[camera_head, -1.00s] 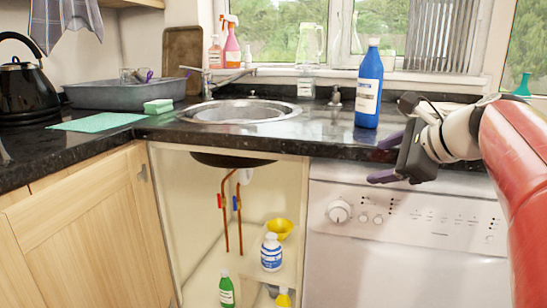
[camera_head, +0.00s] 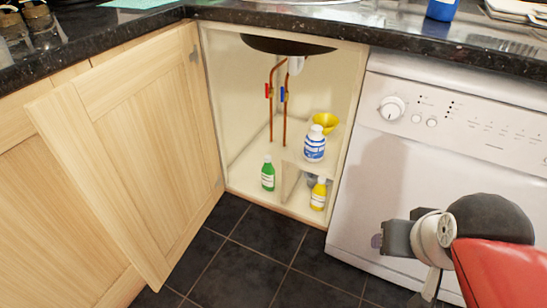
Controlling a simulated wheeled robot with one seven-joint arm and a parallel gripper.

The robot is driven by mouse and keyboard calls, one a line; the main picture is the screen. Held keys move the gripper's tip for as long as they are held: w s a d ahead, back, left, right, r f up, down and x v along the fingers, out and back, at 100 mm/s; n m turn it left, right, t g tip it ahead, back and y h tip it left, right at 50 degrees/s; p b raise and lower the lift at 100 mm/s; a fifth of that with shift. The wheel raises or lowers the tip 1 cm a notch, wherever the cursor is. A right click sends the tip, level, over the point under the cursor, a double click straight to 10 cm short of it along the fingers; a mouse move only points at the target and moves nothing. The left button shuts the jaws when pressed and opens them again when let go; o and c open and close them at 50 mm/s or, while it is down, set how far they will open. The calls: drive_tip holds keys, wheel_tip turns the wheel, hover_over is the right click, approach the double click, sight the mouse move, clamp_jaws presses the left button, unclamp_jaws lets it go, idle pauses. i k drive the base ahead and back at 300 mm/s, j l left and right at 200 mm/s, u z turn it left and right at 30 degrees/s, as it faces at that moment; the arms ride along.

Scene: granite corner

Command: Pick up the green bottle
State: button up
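The green bottle (camera_head: 268,176) has a white label and a pale cap. It stands upright on the floor of the open cupboard under the sink, near the front edge. My gripper (camera_head: 377,241) is in front of the white dishwasher, to the right of the bottle and well apart from it. The gripper is seen from behind and the side, with its fingers mostly hidden, so I cannot tell whether it is open.
A yellow bottle (camera_head: 318,195), a white-and-blue bottle (camera_head: 314,146) and a yellow funnel (camera_head: 326,122) are right of the green bottle. Copper pipes (camera_head: 273,110) rise behind. The cupboard door (camera_head: 130,150) hangs open at left. The dark tiled floor (camera_head: 265,255) in front is clear.

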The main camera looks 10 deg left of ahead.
sight(268, 170)
drive_tip(key=i+j, duration=0.4)
drive_tip(key=i, duration=0.15)
drive_tip(key=i+j+u, duration=0.15)
drive_tip(key=i+j, duration=0.25)
drive_tip(key=i, duration=0.2)
